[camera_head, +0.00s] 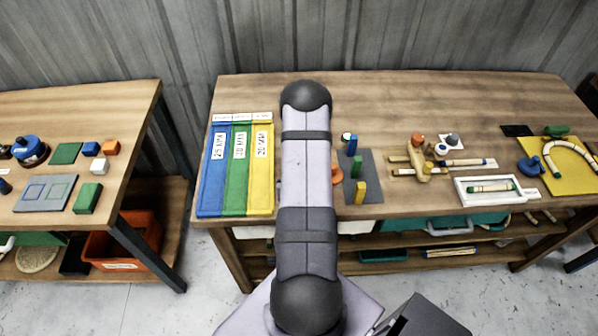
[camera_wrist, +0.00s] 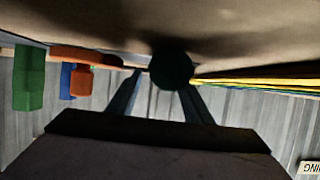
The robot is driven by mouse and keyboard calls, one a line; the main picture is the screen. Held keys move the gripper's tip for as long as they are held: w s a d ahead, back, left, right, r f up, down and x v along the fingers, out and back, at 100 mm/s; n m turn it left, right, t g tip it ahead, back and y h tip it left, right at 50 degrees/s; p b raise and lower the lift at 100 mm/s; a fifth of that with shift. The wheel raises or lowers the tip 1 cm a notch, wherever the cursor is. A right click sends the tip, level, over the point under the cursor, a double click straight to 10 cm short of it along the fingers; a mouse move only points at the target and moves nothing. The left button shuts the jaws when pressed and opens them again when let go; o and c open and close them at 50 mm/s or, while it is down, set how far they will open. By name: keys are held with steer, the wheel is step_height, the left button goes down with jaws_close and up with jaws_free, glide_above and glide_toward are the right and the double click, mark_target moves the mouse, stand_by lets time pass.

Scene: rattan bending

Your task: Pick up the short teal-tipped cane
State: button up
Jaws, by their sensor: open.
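A short pale cane (camera_head: 491,187) with dark green or teal ends lies in a white tray (camera_head: 525,194) on the right part of the main table. My gripper (camera_wrist: 160,82) is open in the wrist view, its two fingers spread apart. A dark teal round thing (camera_wrist: 170,67) shows beyond and between the fingertips; I cannot tell what it is or whether they touch it. In the head view my arm hides the gripper. The cane in the tray is not recognisable in the wrist view.
Blue, green and yellow panels (camera_head: 239,205) lie left of my arm. A grey board (camera_head: 368,195) with small blocks is at its right. A wooden jig with canes (camera_head: 460,162) stands behind the tray. A yellow board (camera_head: 571,184) bears a bent cane (camera_head: 549,152).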

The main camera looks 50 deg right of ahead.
steer(key=shift+x, duration=0.9)
steer(key=shift+c, duration=0.3)
steer(key=c, duration=1.1)
steer(key=shift+r, duration=0.25)
steer(key=shift+r+b, duration=0.7)
steer(key=shift+r, duration=4.1)
